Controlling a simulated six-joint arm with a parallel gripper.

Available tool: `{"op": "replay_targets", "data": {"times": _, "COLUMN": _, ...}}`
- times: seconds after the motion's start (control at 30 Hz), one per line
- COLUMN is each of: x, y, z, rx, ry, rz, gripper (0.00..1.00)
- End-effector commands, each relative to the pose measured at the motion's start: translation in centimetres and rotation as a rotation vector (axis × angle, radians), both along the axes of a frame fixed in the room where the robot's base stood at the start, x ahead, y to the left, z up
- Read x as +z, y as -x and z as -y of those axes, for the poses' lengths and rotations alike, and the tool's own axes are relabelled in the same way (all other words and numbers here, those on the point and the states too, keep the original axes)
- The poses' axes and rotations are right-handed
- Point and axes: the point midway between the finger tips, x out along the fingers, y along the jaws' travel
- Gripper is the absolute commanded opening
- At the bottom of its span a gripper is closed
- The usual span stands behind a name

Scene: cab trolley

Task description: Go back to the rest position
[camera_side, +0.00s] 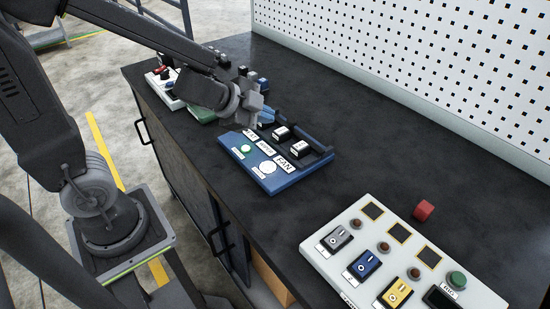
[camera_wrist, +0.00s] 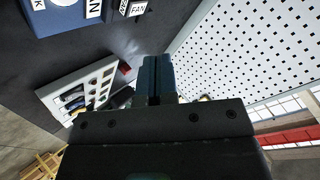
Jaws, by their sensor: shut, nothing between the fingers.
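My gripper (camera_side: 262,98) is above the far part of the black worktop, just behind and over the upper left edge of the blue panel (camera_side: 284,180). In the wrist view my gripper (camera_wrist: 157,62) shows its two dark blue fingers together, with nothing between them. The blue panel has label plates, a green button, a white round part and black-and-white switches. It also shows at the top left of the wrist view (camera_wrist: 62,18). My arm partly hides the far end of the worktop.
A white panel (camera_side: 330,262) with coloured switches and a green button lies at the near right. A red block (camera_side: 424,210) lies behind it. A perforated white wall (camera_side: 420,70) borders the worktop (camera_side: 370,160). Another switch panel (camera_side: 165,92) is at the far left.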

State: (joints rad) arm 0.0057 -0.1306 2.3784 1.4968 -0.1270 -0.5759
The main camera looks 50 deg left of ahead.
Motion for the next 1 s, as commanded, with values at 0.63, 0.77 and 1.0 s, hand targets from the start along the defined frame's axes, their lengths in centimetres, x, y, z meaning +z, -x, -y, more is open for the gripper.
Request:
{"op": "replay_targets", "data": {"times": 0.63, "x": 7.0, "y": 13.6, "z": 0.4, "rx": 0.805, "ry": 0.427, "rz": -0.344, "gripper": 0.00}}
{"op": "replay_targets", "data": {"times": 0.77, "x": 7.3, "y": 15.0, "z": 1.8, "rx": 0.796, "ry": 0.488, "rz": -0.419, "gripper": 0.00}}
{"op": "replay_targets", "data": {"times": 1.0, "x": 7.3, "y": 15.4, "z": 2.2, "rx": 0.791, "ry": 0.504, "rz": -0.444, "gripper": 0.00}}
